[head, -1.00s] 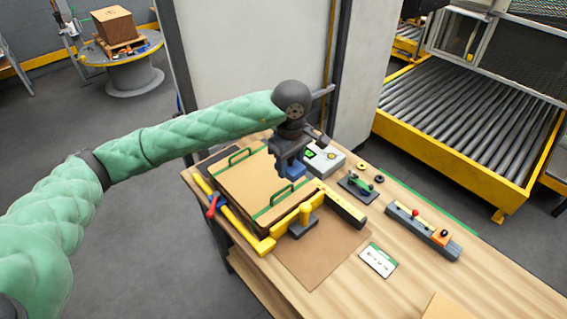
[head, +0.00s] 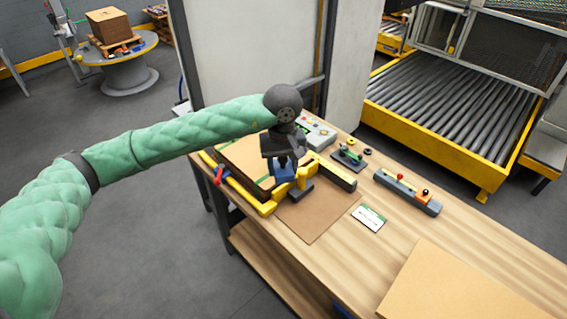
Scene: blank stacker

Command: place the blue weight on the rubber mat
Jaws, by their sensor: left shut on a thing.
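My left gripper (head: 284,158) is shut on the blue weight (head: 285,172). It holds the weight over the front edge of the stack of brown blanks (head: 243,158), near the yellow bar of the stacker. The gripper hides part of the weight, and I cannot tell the gap below it. A flat brown sheet (head: 318,214), which looks like the rubber mat, lies bare on the table just in front of the stacker. My right gripper is not in view.
A large tan board (head: 465,285) lies at the front right.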

